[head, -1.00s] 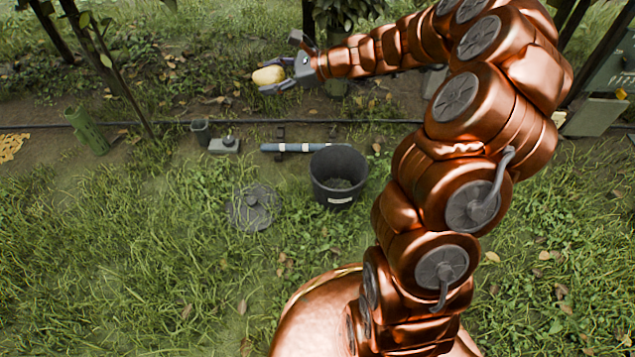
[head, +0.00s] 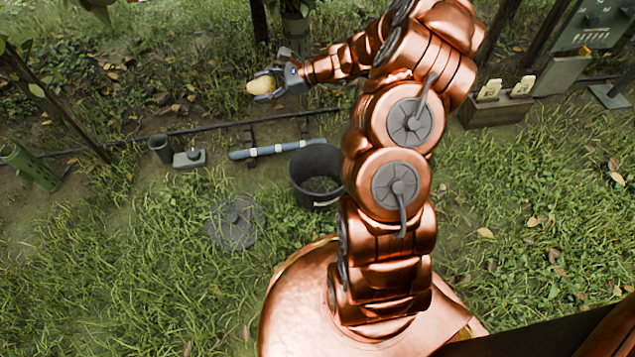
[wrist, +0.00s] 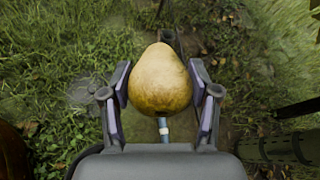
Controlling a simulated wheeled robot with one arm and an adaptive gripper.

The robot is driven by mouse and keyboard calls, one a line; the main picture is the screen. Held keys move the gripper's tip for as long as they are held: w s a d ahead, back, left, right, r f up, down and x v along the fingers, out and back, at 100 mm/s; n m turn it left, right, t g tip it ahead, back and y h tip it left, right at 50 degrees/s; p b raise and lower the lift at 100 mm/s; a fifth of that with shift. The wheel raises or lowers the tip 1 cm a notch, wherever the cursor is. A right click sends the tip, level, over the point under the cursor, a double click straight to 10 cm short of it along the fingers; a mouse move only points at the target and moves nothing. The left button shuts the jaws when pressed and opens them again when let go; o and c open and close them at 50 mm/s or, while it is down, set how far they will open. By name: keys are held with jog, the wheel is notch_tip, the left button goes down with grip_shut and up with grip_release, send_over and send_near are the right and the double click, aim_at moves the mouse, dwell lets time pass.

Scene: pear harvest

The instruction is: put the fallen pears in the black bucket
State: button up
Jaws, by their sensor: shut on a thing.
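A yellow-brown pear (wrist: 160,80) is held between the two fingers of my gripper (wrist: 163,95) in the wrist view. In the head view my gripper (head: 266,84) holds the pear (head: 259,87) in the air, beyond and to the upper left of the black bucket. The black bucket (head: 316,165) stands upright on the grass, left of my arm. Its inside looks empty of pears, though its right edge is close behind my arm in the picture. I make out no other pear on the ground.
A round dark lid (head: 236,222) lies in the grass left of the bucket. A blue tube (head: 277,149), a small grey box (head: 189,158) and a dark cup (head: 161,149) are behind it. A crate with yellow tags (head: 495,108) stands at right.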

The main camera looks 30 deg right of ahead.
jog(key=s+d+f+b, duration=0.1)
jog(key=s+d+f, duration=0.3)
jog(key=f, duration=0.6)
jog(key=s+d+f+b, duration=0.1)
jog(key=s+d+f, duration=0.2)
jog(key=f, duration=0.6)
jog(key=s+d+f+m+t+b, duration=0.1)
jog(key=s+d+f, duration=0.3)
jog(key=f, duration=0.6)
jog(key=shift+s+d+f+h+b, duration=0.3)
jog(key=shift+s+h, duration=0.1)
jog(key=shift+s, duration=0.15)
jog(key=o, duration=1.3)
